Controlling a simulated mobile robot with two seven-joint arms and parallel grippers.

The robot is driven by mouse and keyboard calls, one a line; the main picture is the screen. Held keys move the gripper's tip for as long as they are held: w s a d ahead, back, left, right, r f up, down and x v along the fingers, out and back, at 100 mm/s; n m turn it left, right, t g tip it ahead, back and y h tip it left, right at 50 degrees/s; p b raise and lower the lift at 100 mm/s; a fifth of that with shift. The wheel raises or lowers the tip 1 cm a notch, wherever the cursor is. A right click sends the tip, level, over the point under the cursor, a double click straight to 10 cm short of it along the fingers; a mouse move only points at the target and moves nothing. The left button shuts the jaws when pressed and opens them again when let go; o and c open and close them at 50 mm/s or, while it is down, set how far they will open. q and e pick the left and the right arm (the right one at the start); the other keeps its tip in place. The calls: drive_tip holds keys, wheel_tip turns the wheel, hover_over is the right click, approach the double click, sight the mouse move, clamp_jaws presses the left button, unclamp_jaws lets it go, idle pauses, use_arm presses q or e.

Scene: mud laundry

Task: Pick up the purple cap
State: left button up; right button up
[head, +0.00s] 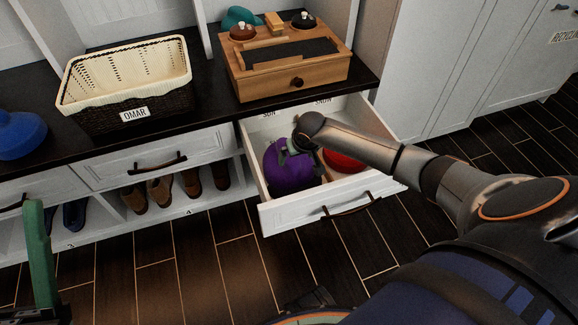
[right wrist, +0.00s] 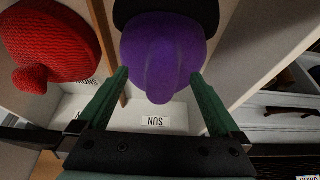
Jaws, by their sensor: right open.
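The purple cap (head: 287,173) lies in the left part of the open white drawer (head: 317,214). In the right wrist view the cap (right wrist: 163,42) is at top centre, its brim pointing toward my right gripper (right wrist: 160,76). That gripper is open, with a green finger on either side of the brim. I cannot tell whether the fingers touch it. In the head view my right gripper (head: 295,150) is over the cap and partly hides it. A green finger of my left gripper (head: 38,250) shows at the lower left edge, away from the drawer.
A red knit hat (head: 342,160) lies right of the cap, also in the right wrist view (right wrist: 52,42), past a wooden divider (right wrist: 112,60). A wooden box (head: 285,72) and a wicker basket (head: 124,100) stand on the dark counter. Shoes (head: 160,190) sit below.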

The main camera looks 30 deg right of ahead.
sight(293, 160)
drive_tip(key=b+x, duration=0.1)
drive_tip(key=x, duration=0.1)
drive_tip(key=b+x, duration=0.2)
drive_tip(key=shift+w+a+f, duration=0.2)
drive_tip(key=shift+w+f, duration=0.1)
drive_tip(key=shift+w, duration=0.05)
drive_tip(key=c, duration=0.5)
clamp_jaws()
